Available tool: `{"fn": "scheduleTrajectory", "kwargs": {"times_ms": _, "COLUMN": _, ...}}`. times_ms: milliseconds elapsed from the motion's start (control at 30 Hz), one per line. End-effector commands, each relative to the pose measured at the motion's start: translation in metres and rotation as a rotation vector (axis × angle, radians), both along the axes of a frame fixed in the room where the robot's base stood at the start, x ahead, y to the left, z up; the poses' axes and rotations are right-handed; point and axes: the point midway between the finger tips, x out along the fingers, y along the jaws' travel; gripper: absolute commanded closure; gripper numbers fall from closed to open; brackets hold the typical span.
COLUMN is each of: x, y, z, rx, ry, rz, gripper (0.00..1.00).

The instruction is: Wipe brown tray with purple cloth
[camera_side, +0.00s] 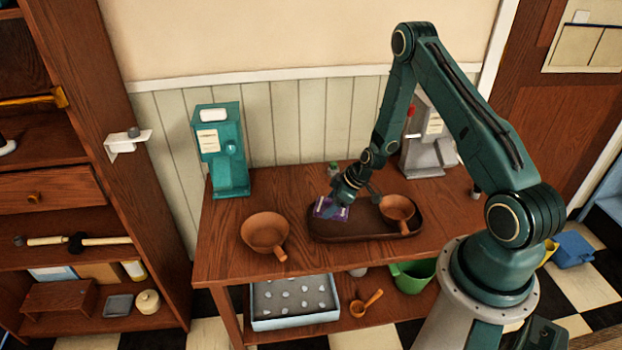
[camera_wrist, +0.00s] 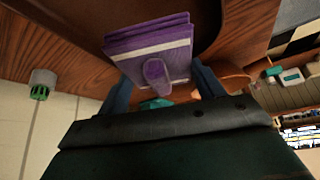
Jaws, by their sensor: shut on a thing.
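The purple cloth (camera_side: 324,209) is a folded pad with a pale band and a purple knob-like grip, and it lies at the left part of the brown tray (camera_side: 337,234). In the wrist view the cloth (camera_wrist: 150,45) is in the middle, in front of my gripper, with the tray (camera_wrist: 85,15) behind it. My gripper (camera_side: 341,205) is above the tray's left part and shut on the cloth. In the wrist view its fingers show on either side of the cloth's grip. I cannot tell whether the cloth touches the tray surface.
A brown pan (camera_side: 397,210) stands in the tray's right part. Another pan (camera_side: 264,232) is on the table left of the tray. A teal dispenser (camera_side: 221,150) stands at the back left and a grey machine (camera_side: 428,150) at the back right. A small green-capped item (camera_side: 333,169) is behind the tray.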

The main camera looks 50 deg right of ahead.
Motion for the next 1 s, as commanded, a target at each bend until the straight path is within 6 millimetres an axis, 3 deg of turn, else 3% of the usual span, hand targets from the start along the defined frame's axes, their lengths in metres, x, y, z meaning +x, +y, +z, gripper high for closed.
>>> {"fn": "scheduleTrajectory", "kwargs": {"times_ms": 200, "x": 0.0, "y": 0.0, "z": 0.012, "rx": 0.0, "ry": 0.0, "rz": 0.001, "gripper": 0.58}}
{"fn": "scheduleTrajectory", "kwargs": {"times_ms": 667, "x": 0.0, "y": 0.0, "z": 0.015, "rx": 0.0, "ry": 0.0, "rz": 0.001, "gripper": 0.58}}
{"fn": "scheduleTrajectory", "kwargs": {"times_ms": 1000, "x": 0.0, "y": 0.0, "z": 0.036, "rx": -0.001, "ry": -0.001, "rz": 0.0, "gripper": 0.58}}
